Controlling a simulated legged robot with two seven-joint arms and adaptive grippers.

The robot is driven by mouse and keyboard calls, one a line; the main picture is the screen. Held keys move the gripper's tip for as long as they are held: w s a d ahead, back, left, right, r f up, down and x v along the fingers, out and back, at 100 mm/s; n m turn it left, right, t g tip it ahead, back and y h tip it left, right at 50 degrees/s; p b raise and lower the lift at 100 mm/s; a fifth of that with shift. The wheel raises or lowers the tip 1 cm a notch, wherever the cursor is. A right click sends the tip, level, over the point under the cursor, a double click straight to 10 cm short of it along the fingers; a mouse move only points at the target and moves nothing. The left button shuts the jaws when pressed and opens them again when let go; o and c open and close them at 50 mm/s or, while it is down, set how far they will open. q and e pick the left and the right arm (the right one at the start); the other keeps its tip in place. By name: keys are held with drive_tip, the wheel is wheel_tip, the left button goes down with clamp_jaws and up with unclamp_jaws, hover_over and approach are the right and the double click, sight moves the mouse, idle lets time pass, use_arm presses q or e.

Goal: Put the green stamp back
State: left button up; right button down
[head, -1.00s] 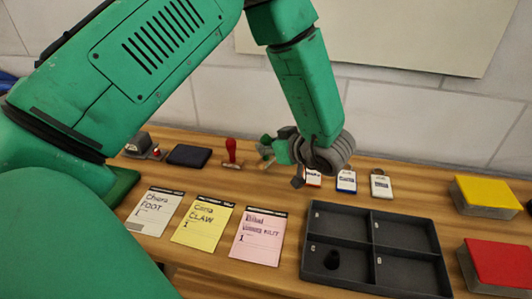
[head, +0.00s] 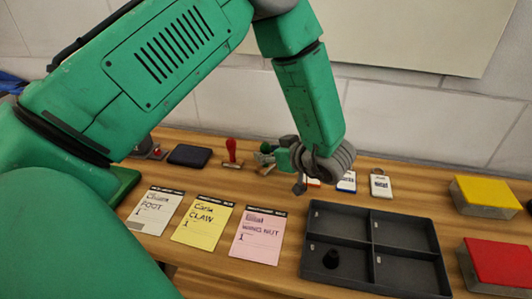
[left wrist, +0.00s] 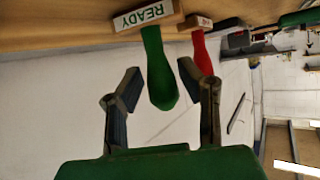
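The green stamp (left wrist: 159,72) has a green handle and a wooden base marked READY. In the left wrist view, which looks upside down, its handle lies between the two spread fingers of my left gripper (left wrist: 162,87), with gaps on both sides. In the head view my left gripper (head: 293,164) is right beside the green stamp (head: 265,149), partly covering it. The stamp's base seems to rest on the bench. The red stamp (head: 231,152) stands upright just left of it and also shows in the left wrist view (left wrist: 201,52). My right gripper is not in view.
A dark pad (head: 189,155) lies left of the red stamp. Three paper cards, including a yellow one (head: 203,223), lie in front. A dark divided tray (head: 372,250) holds a small black part. White tags (head: 381,185) and boxes with yellow (head: 487,191) and red (head: 500,261) lids are rightward.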

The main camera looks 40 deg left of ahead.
use_arm(q)
drive_tip(key=w+v, duration=0.1)
drive_tip(key=v, duration=1)
drive_tip(key=shift+s+d+r, duration=0.15)
drive_tip(key=shift+s+d, duration=0.05)
drive_tip(key=shift+s, duration=0.3)
